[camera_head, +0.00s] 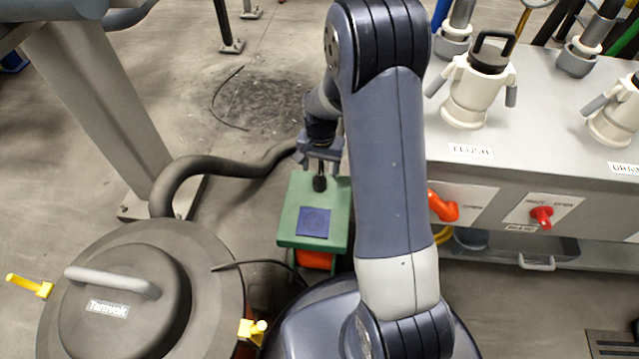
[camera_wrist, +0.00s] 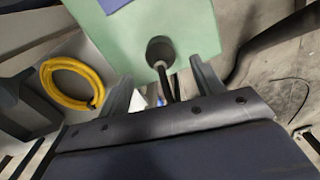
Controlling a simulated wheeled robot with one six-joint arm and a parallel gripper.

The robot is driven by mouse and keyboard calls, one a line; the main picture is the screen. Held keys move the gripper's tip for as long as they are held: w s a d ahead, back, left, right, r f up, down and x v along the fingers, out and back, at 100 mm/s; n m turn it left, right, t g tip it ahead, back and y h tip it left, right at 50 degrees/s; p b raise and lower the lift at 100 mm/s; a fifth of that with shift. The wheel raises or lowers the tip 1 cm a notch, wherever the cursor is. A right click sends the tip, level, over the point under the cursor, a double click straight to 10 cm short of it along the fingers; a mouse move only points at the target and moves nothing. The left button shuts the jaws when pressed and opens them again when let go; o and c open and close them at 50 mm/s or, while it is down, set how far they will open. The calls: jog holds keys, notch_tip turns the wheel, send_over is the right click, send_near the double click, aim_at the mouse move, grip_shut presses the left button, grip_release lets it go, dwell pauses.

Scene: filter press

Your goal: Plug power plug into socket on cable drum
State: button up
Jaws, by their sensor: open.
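A green box-like body (camera_head: 329,204) with a dark blue square (camera_head: 313,222) on its top stands on the floor, with an orange part (camera_head: 316,260) beneath; it appears to be the cable drum. A dark round-ended piece, seemingly the power plug (camera_head: 320,183), is at the far part of the green top. In the wrist view the plug (camera_wrist: 160,52) shows against the green, with a thin stem running back between the fingers. My gripper (camera_head: 320,163) is open, its fingers (camera_wrist: 161,75) on either side of this stem. Whether the plug sits in a socket cannot be told.
A Tarnvok vacuum (camera_head: 140,290) with a thick grey hose (camera_head: 215,168) stands left of the green body. A grey bench (camera_head: 555,120) with valves and an orange handle (camera_head: 442,206) is to the right. A yellow hose coil (camera_wrist: 72,83) lies left in the wrist view.

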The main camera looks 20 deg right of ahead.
aim_at(320, 174)
notch_tip(320, 174, down, 5)
jog(key=b, duration=0.3)
jog(key=shift+s+a+f, duration=0.1)
jog(key=shift+s+a, duration=0.05)
dwell(0.4)
jog(key=c, duration=1)
notch_tip(320, 174, up, 10)
jog(key=p, duration=0.4)
